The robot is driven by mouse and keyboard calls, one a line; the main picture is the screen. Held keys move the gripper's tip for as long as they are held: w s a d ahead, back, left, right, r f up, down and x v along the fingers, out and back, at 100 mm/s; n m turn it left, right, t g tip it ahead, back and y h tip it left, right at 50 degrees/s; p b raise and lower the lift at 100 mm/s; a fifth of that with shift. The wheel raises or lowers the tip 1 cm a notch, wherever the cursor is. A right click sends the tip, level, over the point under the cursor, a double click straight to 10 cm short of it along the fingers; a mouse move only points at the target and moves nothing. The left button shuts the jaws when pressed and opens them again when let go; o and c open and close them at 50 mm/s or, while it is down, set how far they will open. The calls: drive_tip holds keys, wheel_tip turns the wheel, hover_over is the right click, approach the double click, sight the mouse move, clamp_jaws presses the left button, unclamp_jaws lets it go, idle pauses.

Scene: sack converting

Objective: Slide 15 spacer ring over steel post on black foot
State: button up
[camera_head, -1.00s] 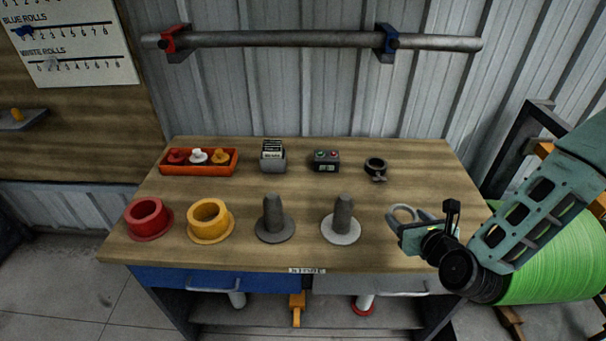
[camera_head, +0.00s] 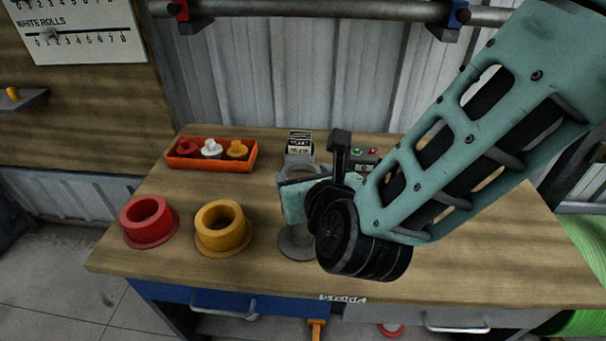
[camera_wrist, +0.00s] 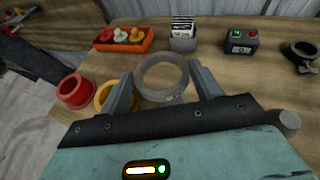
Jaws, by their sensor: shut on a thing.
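My gripper (camera_head: 303,182) is shut on a grey spacer ring (camera_wrist: 162,98), held flat between its two fingers in the wrist view. The ring also shows at the gripper's tip in the head view (camera_head: 300,167), above the bench. Below it, part of the dark round foot (camera_head: 295,245) shows on the bench; its steel post is hidden behind my gripper. I cannot tell whether the ring is centred over that post. A grey post top (camera_wrist: 288,122) shows at the right of the wrist view, likely the one on the pale foot.
On the bench (camera_head: 190,190), a red ring (camera_head: 150,240) and a yellow ring (camera_head: 222,246) stand to the left. Behind are an orange tray (camera_head: 210,163) with knobs, a card box (camera_wrist: 184,41), a button box (camera_wrist: 239,44) and a dark clamp collar (camera_wrist: 299,60).

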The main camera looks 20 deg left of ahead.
sight(306, 232)
drive_tip(key=shift+d+b, duration=0.1)
drive_tip(key=shift+b, duration=0.2)
drive_tip(key=shift+f+b, duration=7.35)
drive_tip(key=shift+b, duration=0.85)
drive_tip(key=o, duration=1.2)
drive_tip(key=shift+s, duration=0.1)
